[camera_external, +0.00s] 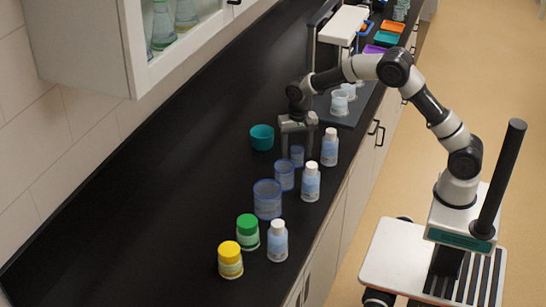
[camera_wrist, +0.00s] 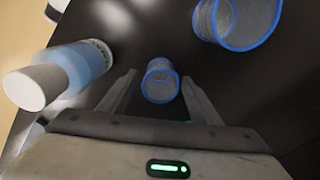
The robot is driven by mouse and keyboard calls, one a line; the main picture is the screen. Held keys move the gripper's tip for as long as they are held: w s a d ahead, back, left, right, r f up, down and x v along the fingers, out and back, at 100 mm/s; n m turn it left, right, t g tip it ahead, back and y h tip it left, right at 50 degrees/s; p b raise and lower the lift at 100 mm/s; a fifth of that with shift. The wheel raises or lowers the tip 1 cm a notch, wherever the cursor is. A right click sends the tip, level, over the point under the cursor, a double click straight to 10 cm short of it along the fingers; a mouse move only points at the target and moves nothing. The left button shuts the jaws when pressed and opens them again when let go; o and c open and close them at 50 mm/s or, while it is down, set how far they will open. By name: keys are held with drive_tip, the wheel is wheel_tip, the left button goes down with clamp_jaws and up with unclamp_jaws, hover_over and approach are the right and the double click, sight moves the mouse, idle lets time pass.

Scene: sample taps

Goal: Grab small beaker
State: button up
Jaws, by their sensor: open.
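The small beaker (camera_external: 297,158) is a blue-rimmed, see-through cup on the black bench, last in a row of three blue beakers. In the wrist view the small beaker (camera_wrist: 161,84) shows between my two fingers, with a gap on each side. My gripper (camera_external: 297,150) points down over it, open and empty. One finger is on each side of the beaker in the picture; how far down the fingers reach beside it is hard to tell.
A medium beaker (camera_external: 284,176) and a large beaker (camera_external: 267,200) stand nearer the camera. White-capped bottles (camera_external: 330,147) line the front edge; one (camera_wrist: 75,68) is close to my left finger in the wrist view. A teal bowl (camera_external: 262,138) stands to the left.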

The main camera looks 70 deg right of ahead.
wheel_tip(320, 180, down, 2)
drive_tip(key=shift+f, duration=0.1)
drive_tip(key=c, duration=1.1)
